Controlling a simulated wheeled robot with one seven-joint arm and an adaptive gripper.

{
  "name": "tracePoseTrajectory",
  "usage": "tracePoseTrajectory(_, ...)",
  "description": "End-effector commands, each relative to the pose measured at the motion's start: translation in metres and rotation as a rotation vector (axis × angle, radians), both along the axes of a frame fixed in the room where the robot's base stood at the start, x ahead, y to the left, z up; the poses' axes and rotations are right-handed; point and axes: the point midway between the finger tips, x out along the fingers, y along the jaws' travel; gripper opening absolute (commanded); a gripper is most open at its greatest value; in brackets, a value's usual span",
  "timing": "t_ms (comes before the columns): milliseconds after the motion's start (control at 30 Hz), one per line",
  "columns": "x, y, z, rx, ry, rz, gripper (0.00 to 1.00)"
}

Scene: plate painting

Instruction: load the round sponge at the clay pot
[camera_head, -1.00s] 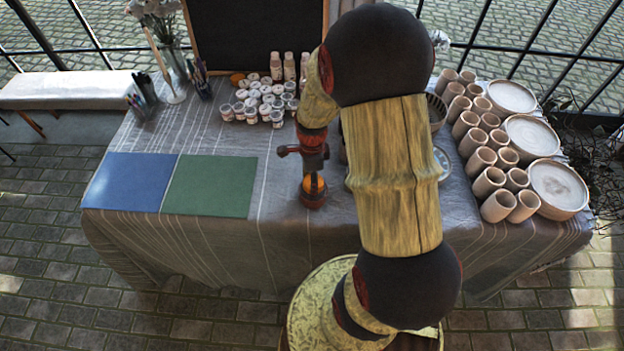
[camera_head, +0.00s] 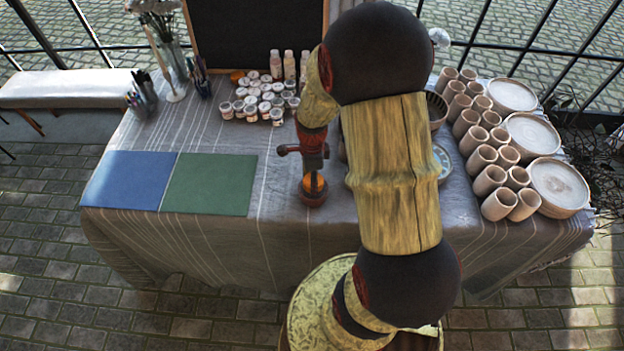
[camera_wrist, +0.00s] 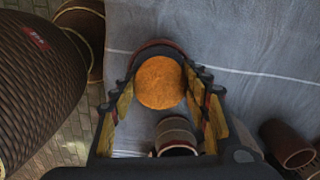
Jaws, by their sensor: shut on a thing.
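The round sponge (camera_wrist: 160,82) is orange and sits between the two fingers of my gripper (camera_wrist: 162,75) in the wrist view. My gripper is shut on it. In the head view the orange sponge (camera_head: 314,183) shows low under my wrist, at the clay pot (camera_head: 312,199), a small reddish-brown pot on the table. In the wrist view a dark red rim (camera_wrist: 157,45) curves just beyond the sponge. I cannot tell how deep the sponge sits or whether it touches the pot. A brown banded cylinder (camera_wrist: 175,136) shows between the finger bases.
Blue (camera_head: 128,180) and green (camera_head: 211,185) squares lie left on the cloth-covered table (camera_head: 235,235). Several paint jars (camera_head: 262,98) stand behind. Clay cups (camera_head: 488,160) and stacked plates (camera_head: 559,186) fill the right side. My arm hides part of the table's middle.

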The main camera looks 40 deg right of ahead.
Motion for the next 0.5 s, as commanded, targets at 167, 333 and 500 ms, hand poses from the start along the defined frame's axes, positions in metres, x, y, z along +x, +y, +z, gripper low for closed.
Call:
tracePoseTrajectory(167, 0.0001, -0.0001, -0.0023, 0.0, 0.0, 0.0, 0.26)
tracePoseTrajectory(333, 0.0001, -0.0001, -0.0042, 0.0, 0.0, 0.0, 0.26)
tracePoseTrajectory(500, 0.0001, -0.0001, -0.006, 0.0, 0.0, 0.0, 0.26)
